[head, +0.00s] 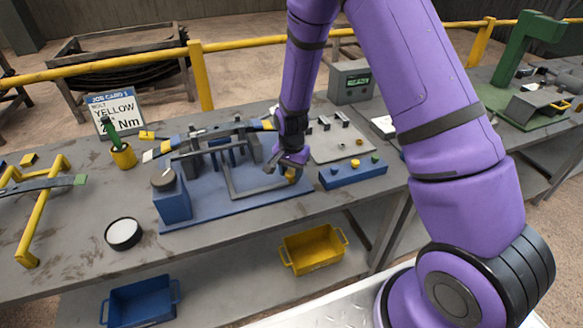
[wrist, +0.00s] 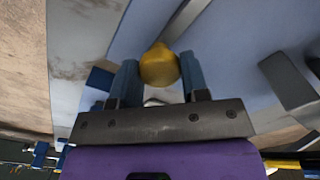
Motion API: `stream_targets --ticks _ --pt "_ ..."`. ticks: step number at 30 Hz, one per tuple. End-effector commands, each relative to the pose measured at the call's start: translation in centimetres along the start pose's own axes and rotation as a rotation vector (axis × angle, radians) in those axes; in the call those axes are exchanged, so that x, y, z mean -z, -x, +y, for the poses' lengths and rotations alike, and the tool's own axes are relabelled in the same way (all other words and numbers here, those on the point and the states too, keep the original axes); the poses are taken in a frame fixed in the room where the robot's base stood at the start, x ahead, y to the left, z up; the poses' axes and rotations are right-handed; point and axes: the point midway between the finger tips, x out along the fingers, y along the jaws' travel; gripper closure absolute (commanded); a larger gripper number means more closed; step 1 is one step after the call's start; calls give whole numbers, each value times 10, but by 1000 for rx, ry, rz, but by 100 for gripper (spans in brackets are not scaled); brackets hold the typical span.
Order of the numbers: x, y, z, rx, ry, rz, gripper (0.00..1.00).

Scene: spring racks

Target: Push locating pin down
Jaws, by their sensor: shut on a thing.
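My gripper (head: 291,163) reaches down over the right part of a blue fixture plate (head: 190,219) on the workbench. In the wrist view its two blue fingers (wrist: 158,80) are shut on a rounded yellow knob (wrist: 159,67). The knob also shows in the head view (head: 291,174), partly covered by the gripper. A grey bar (head: 262,189) runs across the plate to the knob. I cannot tell which part is the locating pin.
A blue block with a round grey top (head: 172,200) stands at the plate's left end. A blue button box (head: 353,173) sits close on the right. A yellow cup (head: 123,156), a job card (head: 116,112) and a round white-topped puck (head: 123,233) are further left.

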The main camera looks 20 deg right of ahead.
Motion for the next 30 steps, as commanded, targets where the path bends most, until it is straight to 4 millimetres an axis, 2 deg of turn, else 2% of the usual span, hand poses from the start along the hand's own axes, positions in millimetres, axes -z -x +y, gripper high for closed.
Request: stream_targets --ticks 3,4,6,7,15,19,23,30 --pt "-2 -3 1 -4 0 -4 100" --pt "-2 -3 1 -4 0 -4 54" --pt "-2 -3 1 -5 0 -4 38" --pt "-2 -2 1 -4 0 -4 33" --pt "-1 -1 1 -3 0 -2 33" --pt "0 7 0 -1 0 0 33" --pt "0 25 0 0 0 1 33" --pt "0 70 -1 1 1 0 33"
